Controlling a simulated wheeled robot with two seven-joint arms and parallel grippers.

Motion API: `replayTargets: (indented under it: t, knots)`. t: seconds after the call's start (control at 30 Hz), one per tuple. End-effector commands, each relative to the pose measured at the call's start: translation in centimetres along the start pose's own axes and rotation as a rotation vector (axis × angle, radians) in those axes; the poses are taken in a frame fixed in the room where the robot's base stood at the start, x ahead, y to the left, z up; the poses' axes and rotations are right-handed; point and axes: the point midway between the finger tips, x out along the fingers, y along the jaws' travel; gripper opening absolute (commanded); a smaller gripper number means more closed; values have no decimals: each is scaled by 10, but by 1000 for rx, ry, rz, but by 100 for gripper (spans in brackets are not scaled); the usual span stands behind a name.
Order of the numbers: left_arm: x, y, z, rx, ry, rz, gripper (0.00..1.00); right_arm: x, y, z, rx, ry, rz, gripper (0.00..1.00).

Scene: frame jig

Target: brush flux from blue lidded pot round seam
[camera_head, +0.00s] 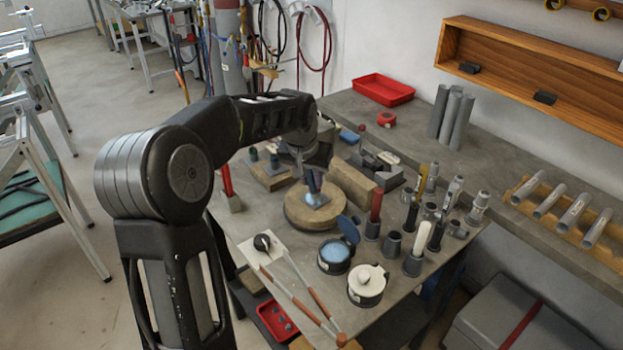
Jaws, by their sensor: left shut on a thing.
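A blue-rimmed pot (334,257) stands on the bench with its dark blue lid (348,229) tipped open, and pale blue flux shows inside. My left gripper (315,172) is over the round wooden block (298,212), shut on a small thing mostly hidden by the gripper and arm. A blue-grey piece (318,198) lies right below the fingers on the block. Whether it touches what I hold, and where its seam runs, I cannot tell. My right gripper is not in view.
A cream-lidded pot (367,280) stands right of the blue pot. Several handled tools stand in holders, one red-handled (376,205). A wooden block (352,184) sits behind the round block. Long red-ended tools (298,291) lie at the front. A red tray (383,90) is farther back.

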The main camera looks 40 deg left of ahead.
Motion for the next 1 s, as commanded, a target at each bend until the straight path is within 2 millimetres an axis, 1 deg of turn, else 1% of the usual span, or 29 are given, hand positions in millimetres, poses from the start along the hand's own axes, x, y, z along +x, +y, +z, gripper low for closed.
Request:
replayTargets:
  t: [0.03, 0.43, 0.57, 1.0]
  knots:
    - [-10, 0, -4, 0, 2, 0, 0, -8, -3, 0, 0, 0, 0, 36]
    - [-49, 1, -20, -1, 2, 0, 0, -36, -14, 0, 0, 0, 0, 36]
    - [-54, 1, -21, -1, 1, 0, 0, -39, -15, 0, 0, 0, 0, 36]
    - [-53, 2, -21, 7, -3, -10, 0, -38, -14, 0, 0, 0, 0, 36]
